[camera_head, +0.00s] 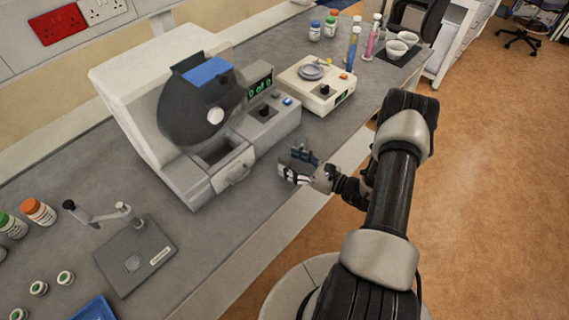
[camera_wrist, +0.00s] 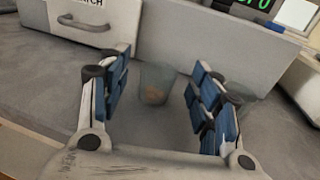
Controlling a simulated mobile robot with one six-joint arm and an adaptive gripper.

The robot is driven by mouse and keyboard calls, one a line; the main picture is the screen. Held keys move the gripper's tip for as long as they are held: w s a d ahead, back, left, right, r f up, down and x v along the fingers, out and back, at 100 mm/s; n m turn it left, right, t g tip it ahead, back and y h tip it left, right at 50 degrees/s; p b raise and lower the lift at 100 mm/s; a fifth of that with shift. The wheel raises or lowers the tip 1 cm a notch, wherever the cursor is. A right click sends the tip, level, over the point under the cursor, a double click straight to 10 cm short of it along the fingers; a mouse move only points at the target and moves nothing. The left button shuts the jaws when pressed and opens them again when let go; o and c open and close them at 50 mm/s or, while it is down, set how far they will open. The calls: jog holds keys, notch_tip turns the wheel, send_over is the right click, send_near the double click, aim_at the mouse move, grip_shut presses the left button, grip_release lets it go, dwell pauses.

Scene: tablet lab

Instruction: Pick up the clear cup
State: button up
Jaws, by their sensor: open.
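The clear cup (camera_wrist: 154,88) stands upright on the grey bench in the wrist view, with something small and orange-brown showing in it. My gripper (camera_wrist: 160,72) is open, with one blue-padded finger on each side of the cup. I see gaps between the cup and both fingers. In the head view my gripper (camera_head: 300,167) is low over the bench's front edge, beside the large machine's drawer. I cannot make out the cup in that view.
The large machine (camera_head: 160,85) with its drawer (camera_head: 235,168) stands just beyond the gripper. A smaller device (camera_head: 315,88) is to its right. A grey plate with a metal arm (camera_head: 135,255) and several bottles (camera_head: 38,211) are at left. White bowls (camera_head: 397,49) stand farther back.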

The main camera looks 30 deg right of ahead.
aim_at(284, 159)
jog(key=shift+x, duration=1.5)
jog(key=shift+c, duration=0.4)
jog(key=c, duration=0.8)
